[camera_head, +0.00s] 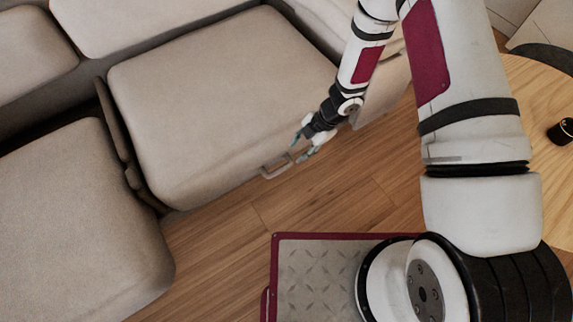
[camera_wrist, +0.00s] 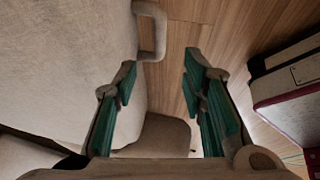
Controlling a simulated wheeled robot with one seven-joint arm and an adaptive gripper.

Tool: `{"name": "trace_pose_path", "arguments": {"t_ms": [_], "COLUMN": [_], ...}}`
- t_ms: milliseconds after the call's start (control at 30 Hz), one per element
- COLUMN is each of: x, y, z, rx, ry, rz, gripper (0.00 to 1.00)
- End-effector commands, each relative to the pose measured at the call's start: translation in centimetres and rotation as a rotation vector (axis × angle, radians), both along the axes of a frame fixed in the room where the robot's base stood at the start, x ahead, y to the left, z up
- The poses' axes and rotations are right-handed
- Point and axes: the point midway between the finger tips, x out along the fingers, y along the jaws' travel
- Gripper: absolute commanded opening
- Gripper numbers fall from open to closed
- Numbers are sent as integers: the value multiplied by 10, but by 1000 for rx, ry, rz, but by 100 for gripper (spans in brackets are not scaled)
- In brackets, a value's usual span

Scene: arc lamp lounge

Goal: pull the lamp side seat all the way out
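A beige seat (camera_head: 215,95) fills the middle of the head view, with a small pull handle (camera_head: 275,168) low on its front face. No lamp shows, so the frames do not confirm which seat is the lamp side one. My gripper (camera_head: 305,147) is just right of the handle in the head view, fingers spread and empty. In the wrist view the handle (camera_wrist: 161,32) stands just beyond the open fingertips (camera_wrist: 160,66), roughly in line with the gap. It looks apart from both fingers. The seat's front (camera_wrist: 70,60) is on the left there.
Another beige seat (camera_head: 80,225) is at the lower left, with a dark gap between the two. Back cushions (camera_head: 145,18) lie behind. A round wooden table (camera_head: 535,100) with a small black object (camera_head: 562,131) is at the right. Wood floor (camera_head: 235,245) in front of the middle seat is clear.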

Motion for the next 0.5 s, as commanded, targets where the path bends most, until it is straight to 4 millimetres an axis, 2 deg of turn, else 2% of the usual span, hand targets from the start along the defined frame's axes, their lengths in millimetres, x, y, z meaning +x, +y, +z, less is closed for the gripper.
{"name": "trace_pose_path", "arguments": {"t_ms": [500], "x": [-6], "y": [39], "z": [-88], "rx": [-2], "ry": [0], "rz": [-2], "gripper": [38]}}
